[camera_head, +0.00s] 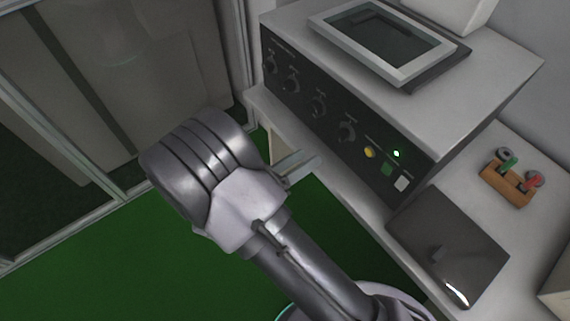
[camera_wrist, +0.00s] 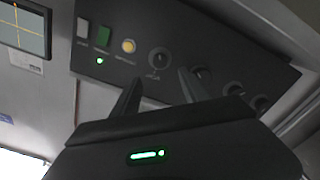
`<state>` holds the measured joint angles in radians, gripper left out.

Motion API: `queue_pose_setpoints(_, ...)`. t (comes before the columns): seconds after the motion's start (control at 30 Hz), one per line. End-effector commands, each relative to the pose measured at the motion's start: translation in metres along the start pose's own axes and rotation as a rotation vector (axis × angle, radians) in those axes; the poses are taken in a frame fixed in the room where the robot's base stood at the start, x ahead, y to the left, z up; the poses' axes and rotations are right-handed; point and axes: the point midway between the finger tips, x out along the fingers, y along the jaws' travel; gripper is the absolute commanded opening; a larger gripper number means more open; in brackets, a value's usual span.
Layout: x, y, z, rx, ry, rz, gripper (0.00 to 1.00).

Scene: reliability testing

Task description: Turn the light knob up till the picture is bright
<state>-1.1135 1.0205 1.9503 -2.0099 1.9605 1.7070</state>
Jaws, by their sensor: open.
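The dark control panel (camera_head: 330,115) of a grey machine carries a row of several black knobs; their labels are too small to read, so I cannot tell which is the light knob. In the wrist view my gripper (camera_wrist: 160,74) is open and empty. Its two fingers point at the panel, on either side of the knob nearest the yellow button (camera_wrist: 159,60); contact cannot be told. In the head view my gripper (camera_head: 300,166) is partly hidden by my wrist, close to the panel. A display (camera_wrist: 22,28) shows a dull grey picture with a yellow cross.
A yellow button (camera_head: 370,152), a green button (camera_head: 386,169) and a white button (camera_head: 402,184) sit beside the knobs, near a lit green lamp (camera_head: 396,153). A framed screen (camera_head: 385,38) lies on the machine. A dark flat plate (camera_head: 450,245) and a wooden block (camera_head: 507,190) lie right.

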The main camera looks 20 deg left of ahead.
Motion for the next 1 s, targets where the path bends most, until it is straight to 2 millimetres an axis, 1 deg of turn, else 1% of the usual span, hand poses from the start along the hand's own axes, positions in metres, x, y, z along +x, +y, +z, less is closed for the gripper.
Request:
queue_pose_setpoints(0.03, -0.015, 0.001, -0.003, -0.001, 0.003, -0.004, 0.52)
queue_pose_setpoints(0.1, -0.034, 0.001, -0.003, -0.001, 0.003, -0.004, 0.52)
queue_pose_setpoints(0.2, -0.053, 0.000, -0.001, 0.000, 0.002, -0.003, 0.52)
queue_pose_setpoints(0.3, -0.064, 0.000, 0.000, -0.001, 0.000, -0.001, 0.52)
queue_pose_setpoints(0.43, -0.068, 0.000, 0.000, -0.001, 0.000, 0.000, 0.52)
queue_pose_setpoints(0.8, -0.065, 0.002, 0.000, -0.004, -0.010, 0.004, 0.52)
queue_pose_setpoints(0.87, -0.055, 0.012, -0.004, -0.024, -0.064, 0.029, 0.52)
queue_pose_setpoints(0.9, -0.042, 0.026, -0.007, -0.052, -0.140, 0.057, 0.52)
queue_pose_setpoints(0.97, -0.015, 0.061, -0.011, -0.109, -0.319, 0.099, 0.52)
queue_pose_setpoints(1.0, 0.002, 0.090, -0.009, -0.149, -0.474, 0.114, 0.52)
